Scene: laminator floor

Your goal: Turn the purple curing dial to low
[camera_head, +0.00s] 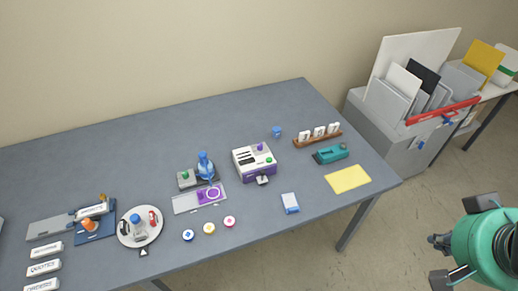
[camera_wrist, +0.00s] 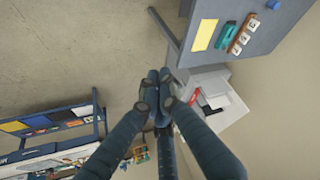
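I cannot tell which of these is the curing dial, and no setting marks are legible. My gripper (camera_wrist: 158,76) is away from the table, over the floor at the right of the head view. Its fingertips meet in the wrist view, with nothing seen between them.
The grey table (camera_head: 130,120) also holds a blue bottle (camera_head: 205,165), a round white tray (camera_head: 126,238), a teal tool (camera_head: 331,154) and a yellow sheet (camera_head: 348,179). A grey cabinet (camera_head: 388,145) with upright panels stands right of the table. Open floor lies in front.

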